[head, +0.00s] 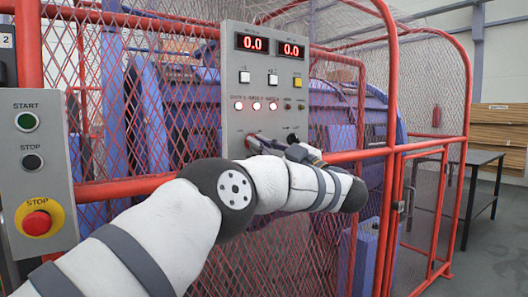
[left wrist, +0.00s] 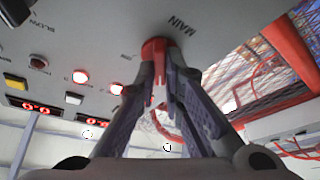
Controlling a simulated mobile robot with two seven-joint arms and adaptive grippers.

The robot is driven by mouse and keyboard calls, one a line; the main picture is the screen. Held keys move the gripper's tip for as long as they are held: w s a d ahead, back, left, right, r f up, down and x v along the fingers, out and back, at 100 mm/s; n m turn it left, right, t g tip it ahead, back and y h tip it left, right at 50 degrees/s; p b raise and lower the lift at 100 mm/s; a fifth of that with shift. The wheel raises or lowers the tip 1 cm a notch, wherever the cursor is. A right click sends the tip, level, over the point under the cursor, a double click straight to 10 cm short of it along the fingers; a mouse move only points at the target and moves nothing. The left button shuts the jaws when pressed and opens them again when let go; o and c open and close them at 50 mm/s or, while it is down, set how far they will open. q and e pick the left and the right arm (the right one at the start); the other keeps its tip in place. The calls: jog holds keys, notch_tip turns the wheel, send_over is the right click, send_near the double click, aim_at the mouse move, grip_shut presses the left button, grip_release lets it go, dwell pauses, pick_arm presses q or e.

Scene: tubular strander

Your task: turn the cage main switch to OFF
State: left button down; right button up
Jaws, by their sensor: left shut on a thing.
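The cage main switch is a red rotary knob (left wrist: 154,46) under a "MAIN" label on the grey control panel (head: 232,60). In the left wrist view its red collar shows between the fingertips of my left gripper (left wrist: 160,72), which is shut on it. The OFF mark and the exact angle of the knob cannot be read. In the head view my left gripper (head: 262,144) reaches the lower part of the panel, and my own arm hides much of that area. My right gripper is not in view.
The panel has two red displays reading 0.0 (head: 270,45), lit lamps (head: 256,106) and push buttons (head: 272,79). A box with a red emergency stop (head: 37,223) stands at the left. Red cage rails and mesh (head: 385,150) surround the panel. A dark table (head: 470,158) stands right.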

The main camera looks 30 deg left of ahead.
pick_arm(q)
jog(key=shift+n+g+h+b, duration=0.3)
jog(key=shift+n+g+b, duration=0.25)
jog(key=shift+n, duration=0.75)
jog(key=c, duration=1.7)
grip_release()
jog(key=v, duration=1.2)
jog(key=shift+w, duration=0.1)
